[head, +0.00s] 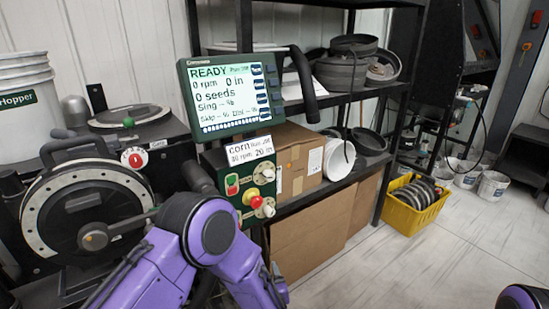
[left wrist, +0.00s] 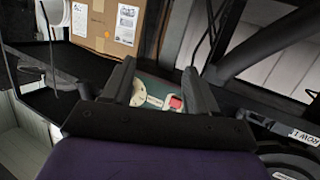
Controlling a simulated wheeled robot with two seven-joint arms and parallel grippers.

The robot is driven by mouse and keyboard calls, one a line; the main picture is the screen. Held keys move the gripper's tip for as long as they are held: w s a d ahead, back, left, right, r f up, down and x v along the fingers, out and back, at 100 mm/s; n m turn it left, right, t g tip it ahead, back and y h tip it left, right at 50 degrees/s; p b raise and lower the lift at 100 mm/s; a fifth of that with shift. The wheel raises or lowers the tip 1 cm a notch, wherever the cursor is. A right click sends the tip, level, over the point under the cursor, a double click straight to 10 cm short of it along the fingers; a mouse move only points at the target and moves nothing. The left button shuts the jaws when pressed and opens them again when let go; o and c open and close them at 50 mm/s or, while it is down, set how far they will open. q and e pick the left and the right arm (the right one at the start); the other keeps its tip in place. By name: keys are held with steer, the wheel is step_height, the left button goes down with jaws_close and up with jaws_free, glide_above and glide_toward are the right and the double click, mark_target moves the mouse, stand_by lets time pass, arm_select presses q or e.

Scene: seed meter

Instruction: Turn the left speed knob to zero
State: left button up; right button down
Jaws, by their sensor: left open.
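The green control box (head: 240,190) carries two pale round knobs, an upper one (head: 268,172) and a lower one (head: 268,208). A red mushroom button (head: 255,201) and a green and red switch (head: 232,184) sit beside them. My left gripper (left wrist: 159,68) is open, and the box shows between its fingers in the left wrist view. A pale dial (left wrist: 137,94) and a red part (left wrist: 175,102) are in that gap. The gripper appears apart from the knobs. Knob settings are too small to read. My left arm partly covers the head view's lower middle. My right gripper is out of view.
The monitor (head: 231,93) above the box reads READY, 0 rpm and 0 seeds. A card (head: 250,150) stands below it. The round seed meter (head: 85,220) is at left. Cardboard boxes (head: 300,165) and shelving stand close right. A yellow crate (head: 413,215) sits on the floor.

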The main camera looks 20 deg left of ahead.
mark_target(271, 178)
arm_select(q)
steer(key=w+d+r+n+g+y+p, duration=0.1)
steer(key=w+d+r+n+y+p, duration=0.15)
steer(key=r, duration=0.95)
steer(key=w+d+r+n+y+p, duration=0.2)
steer(key=w+d+r+n+y, duration=0.15)
steer(key=r, duration=0.85)
steer(key=shift+m, duration=0.3)
steer(key=p+x, duration=0.1)
steer(key=x, duration=0.4)
steer(key=p+x, duration=0.1)
steer(key=x, duration=0.2)
steer(key=shift+w+a+f+p, duration=0.15)
steer(key=shift+w+f+p, duration=0.05)
steer(key=shift+f+p, duration=0.2)
steer(key=shift+w+a+f, duration=0.1)
steer(key=shift+w+a, duration=0.15)
steer(key=shift+a, duration=0.1)
steer(key=c, duration=1)
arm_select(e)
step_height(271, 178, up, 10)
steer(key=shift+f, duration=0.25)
